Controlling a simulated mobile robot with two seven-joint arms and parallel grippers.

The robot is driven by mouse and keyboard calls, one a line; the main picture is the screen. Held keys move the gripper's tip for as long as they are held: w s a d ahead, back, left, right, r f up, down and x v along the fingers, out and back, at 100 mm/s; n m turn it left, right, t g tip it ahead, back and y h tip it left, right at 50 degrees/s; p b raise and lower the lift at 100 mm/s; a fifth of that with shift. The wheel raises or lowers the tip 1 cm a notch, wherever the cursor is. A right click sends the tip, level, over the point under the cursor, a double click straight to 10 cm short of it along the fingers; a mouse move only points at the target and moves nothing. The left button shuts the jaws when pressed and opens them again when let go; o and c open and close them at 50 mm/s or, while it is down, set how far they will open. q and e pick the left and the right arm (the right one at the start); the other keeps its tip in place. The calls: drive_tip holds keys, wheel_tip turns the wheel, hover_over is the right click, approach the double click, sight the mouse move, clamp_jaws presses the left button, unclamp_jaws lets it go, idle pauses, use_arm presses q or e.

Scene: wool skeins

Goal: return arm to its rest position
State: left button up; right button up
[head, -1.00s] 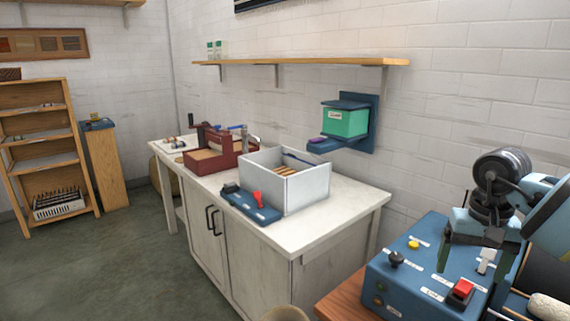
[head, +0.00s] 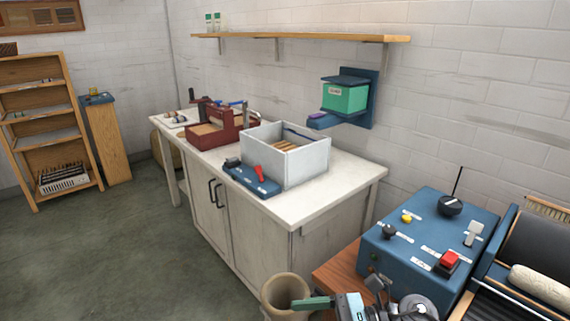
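My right arm's gripper (head: 315,303) is low at the bottom edge of the head view, beside the blue control box. One greenish finger points left, in front of a beige bin. The rest of the gripper is cut off or hidden, so its opening cannot be judged. No held object shows. The blue control box (head: 400,240) stands clear of the gripper, with a black dial and thin upright rod (head: 451,205), a yellow button (head: 406,217), a black knob (head: 389,231), a pale lever (head: 473,233) and a red switch (head: 448,262). My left gripper is not in view.
The beige bin (head: 282,291) stands close to the gripper. A carding drum (head: 538,245) with a cream roll (head: 540,286) is at the right. A white-topped cabinet (head: 300,212) carries a grey open box (head: 306,171). The floor at left is clear.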

drive_tip(key=s+d+f+n+t+h+p, duration=0.1)
drive_tip(key=s+d+f+n+t+h, duration=0.3)
drive_tip(key=n, duration=0.7)
drive_tip(key=s+d+f+n+t+h+p, duration=0.15)
drive_tip(key=f+n+t+h, duration=0.35)
drive_tip(key=n, duration=0.6)
drive_tip(key=s+d+f+n+t+h, duration=0.2)
drive_tip(key=s+d+f+n+t, duration=0.15)
drive_tip(key=n+t, duration=0.55)
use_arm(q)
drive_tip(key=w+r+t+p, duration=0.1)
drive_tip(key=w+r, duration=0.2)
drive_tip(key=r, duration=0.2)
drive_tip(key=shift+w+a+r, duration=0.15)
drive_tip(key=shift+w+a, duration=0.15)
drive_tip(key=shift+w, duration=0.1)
use_arm(e)
drive_tip(key=s+d+f+m+g+h, duration=0.2)
drive_tip(key=s+d+f+m+g, duration=0.1)
drive_tip(key=s, duration=0.5)
drive_tip(key=s+d+f+m+g+h, duration=0.2)
drive_tip(key=s+d+f+m+g, duration=0.2)
drive_tip(key=s+f+m, duration=0.3)
drive_tip(key=s+g, duration=0.1)
drive_tip(key=s, duration=0.1)
drive_tip(key=shift+s+f+g, duration=0.3)
drive_tip(key=shift+f+g, duration=0.1)
